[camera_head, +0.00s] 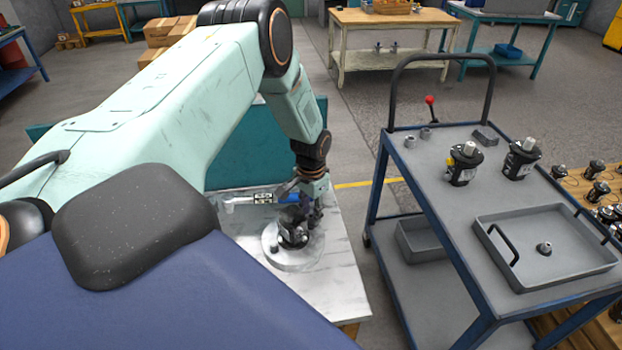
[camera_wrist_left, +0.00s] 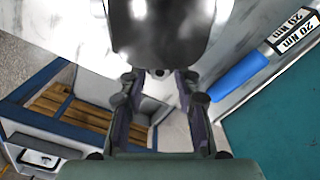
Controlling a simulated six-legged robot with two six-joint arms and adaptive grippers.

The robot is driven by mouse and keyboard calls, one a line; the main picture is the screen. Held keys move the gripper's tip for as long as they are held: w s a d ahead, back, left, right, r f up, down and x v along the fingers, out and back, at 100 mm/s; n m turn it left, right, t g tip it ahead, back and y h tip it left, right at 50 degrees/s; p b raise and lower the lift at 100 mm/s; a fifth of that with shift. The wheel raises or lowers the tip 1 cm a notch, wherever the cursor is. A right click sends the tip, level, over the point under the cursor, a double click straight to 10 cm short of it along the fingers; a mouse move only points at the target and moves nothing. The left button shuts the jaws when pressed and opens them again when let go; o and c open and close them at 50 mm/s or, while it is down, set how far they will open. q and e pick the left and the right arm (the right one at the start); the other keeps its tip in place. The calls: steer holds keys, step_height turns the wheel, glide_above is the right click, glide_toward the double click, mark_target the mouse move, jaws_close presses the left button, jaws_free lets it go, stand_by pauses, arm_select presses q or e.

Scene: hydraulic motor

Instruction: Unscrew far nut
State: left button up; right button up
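A dark hydraulic motor (camera_head: 293,235) sits on a round metal plate (camera_head: 281,258) on the white-topped table. My left gripper (camera_head: 312,208) is right at the motor, pointing down, and partly covers it. In the left wrist view the motor's dark body (camera_wrist_left: 160,30) fills the top centre. The two fingers of the left gripper (camera_wrist_left: 158,85) stand apart just below it, with pale surface between them. I see no nut between the fingers, and the far nut cannot be made out. My right gripper is not in view.
A torque wrench with a blue handle (camera_wrist_left: 240,77) lies beside the motor. A blue-framed cart (camera_head: 440,195) at the right holds two motors (camera_head: 464,164) (camera_head: 521,159), several small parts and a grey tray (camera_head: 490,222) with a nut-like part (camera_head: 544,248).

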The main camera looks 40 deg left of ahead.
arm_select(q)
steer(key=m+b, duration=0.1)
steer(key=m, duration=0.1)
steer(key=m+b, duration=0.1)
steer(key=shift+f+m, duration=0.35)
steer(key=shift+m, duration=0.05)
steer(key=shift+r+m+b, duration=0.15)
steer(key=shift+m+b, duration=0.15)
steer(key=shift+m, duration=0.6)
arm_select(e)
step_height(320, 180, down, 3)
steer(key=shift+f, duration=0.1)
arm_select(q)
steer(key=shift+c, duration=0.3)
jaws_close()
steer(key=shift+r+n+p, duration=0.15)
steer(key=shift+n+p, duration=0.5)
steer(key=shift+n, duration=0.15)
steer(key=n+p, duration=0.1)
steer(key=n, duration=0.1)
steer(key=shift+n, duration=0.3)
steer(key=shift+w+n+p, duration=0.1)
steer(key=shift+n+p, duration=0.45)
steer(key=shift+n, duration=0.25)
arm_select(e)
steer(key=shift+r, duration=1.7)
